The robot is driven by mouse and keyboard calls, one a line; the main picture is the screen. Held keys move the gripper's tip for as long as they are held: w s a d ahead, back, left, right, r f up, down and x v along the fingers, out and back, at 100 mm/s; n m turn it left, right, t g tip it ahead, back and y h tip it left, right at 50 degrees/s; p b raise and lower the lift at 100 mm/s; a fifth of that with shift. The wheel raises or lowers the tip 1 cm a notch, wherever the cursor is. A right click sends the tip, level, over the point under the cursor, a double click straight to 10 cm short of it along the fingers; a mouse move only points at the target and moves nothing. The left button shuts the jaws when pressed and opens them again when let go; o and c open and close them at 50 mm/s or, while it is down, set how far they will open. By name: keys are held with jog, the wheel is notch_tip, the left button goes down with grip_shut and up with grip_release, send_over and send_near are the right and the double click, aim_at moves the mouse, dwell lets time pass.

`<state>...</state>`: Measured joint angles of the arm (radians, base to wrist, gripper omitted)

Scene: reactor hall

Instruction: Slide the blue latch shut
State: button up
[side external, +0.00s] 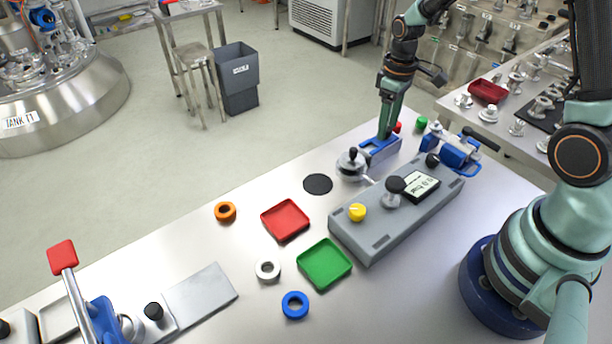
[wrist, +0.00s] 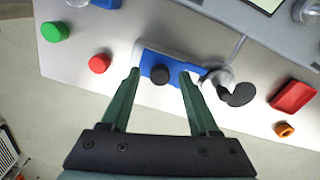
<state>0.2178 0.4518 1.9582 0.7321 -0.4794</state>
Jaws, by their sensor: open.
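The blue latch (side external: 379,146) sits on a pale base near the back edge of the table in the side view. In the wrist view the blue latch (wrist: 151,60) carries a round black knob (wrist: 160,75). My gripper (side external: 386,134) reaches down over the latch from above. In the wrist view my open gripper (wrist: 160,76) has one finger on each side of the knob, with visible gaps between. The fingertips lie at the latch's two ends; I cannot tell whether they touch it. In the side view the fingers hide the knob.
A metal valve with a black knob (side external: 352,158) stands close beside the latch. A grey console (side external: 385,222) lies in front. A red button (wrist: 99,63), a green button (wrist: 54,32) and a blue clamp (side external: 452,155) are nearby. Red tray (side external: 285,220) and green tray (side external: 324,264) lie farther off.

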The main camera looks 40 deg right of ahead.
jog(key=shift+f, duration=0.2)
jog(key=shift+c, duration=0.3)
grip_shut()
